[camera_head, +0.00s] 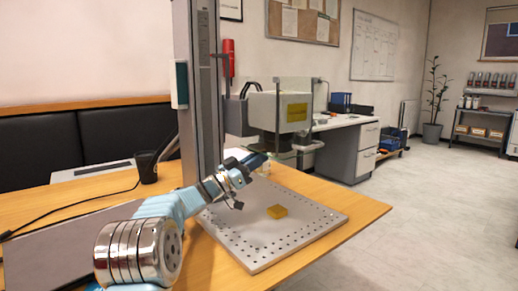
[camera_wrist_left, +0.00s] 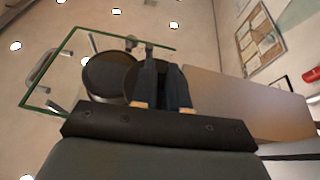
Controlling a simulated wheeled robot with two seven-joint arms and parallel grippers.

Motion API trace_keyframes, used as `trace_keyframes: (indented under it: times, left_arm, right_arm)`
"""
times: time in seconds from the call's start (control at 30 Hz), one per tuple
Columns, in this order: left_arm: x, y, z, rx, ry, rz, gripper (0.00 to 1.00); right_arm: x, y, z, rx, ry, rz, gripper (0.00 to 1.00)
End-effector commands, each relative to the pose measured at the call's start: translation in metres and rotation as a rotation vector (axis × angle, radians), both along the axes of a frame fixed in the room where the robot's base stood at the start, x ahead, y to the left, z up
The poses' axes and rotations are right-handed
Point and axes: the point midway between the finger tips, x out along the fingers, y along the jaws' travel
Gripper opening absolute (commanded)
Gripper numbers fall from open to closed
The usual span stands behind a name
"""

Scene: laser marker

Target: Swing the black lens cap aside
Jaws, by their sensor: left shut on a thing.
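The laser marker head (camera_head: 282,112) is a pale box on the tall grey column (camera_head: 196,90), with its dark lens part underneath. In the left wrist view two dark round shapes lie side by side and partly overlap. The one against my fingers looks like the black lens cap (camera_wrist_left: 134,80); the other looks like the lens opening (camera_wrist_left: 106,75). My left gripper (camera_wrist_left: 163,84) is shut at the cap's edge, with the fingers hiding part of it. In the head view my left gripper (camera_head: 257,160) is just below the marker head; the cap is too small to make out there. My right gripper is not in view.
A clear guard (camera_wrist_left: 64,62) with green edges surrounds the lens area. A black cup (camera_head: 147,166) stands left of the column. Open floor lies to the right.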

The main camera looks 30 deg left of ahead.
Motion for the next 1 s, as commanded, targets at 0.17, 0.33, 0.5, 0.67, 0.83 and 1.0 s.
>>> trace_keyframes:
  times: [0.17,0.33,0.5,0.67,0.83,1.0]
  left_arm:
    - [0.005,0.006,0.004,0.0,0.0,-0.087,0.0]
    - [0.007,0.008,0.002,-0.001,-0.003,-0.139,0.0]
    - [0.008,0.008,0.001,-0.003,-0.005,-0.162,0.0]
    - [0.008,0.008,0.001,-0.002,-0.005,-0.166,0.0]
    - [0.008,0.008,0.001,-0.002,-0.006,-0.166,0.0]
    - [0.008,0.008,0.001,-0.001,-0.005,-0.165,0.32]
  right_arm:
    - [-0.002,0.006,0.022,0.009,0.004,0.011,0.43]
    - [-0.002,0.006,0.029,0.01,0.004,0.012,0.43]
    - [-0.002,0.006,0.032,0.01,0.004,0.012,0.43]
    - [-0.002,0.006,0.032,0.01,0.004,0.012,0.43]
    - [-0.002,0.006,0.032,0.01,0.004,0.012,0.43]
    - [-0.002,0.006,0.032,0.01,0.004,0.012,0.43]
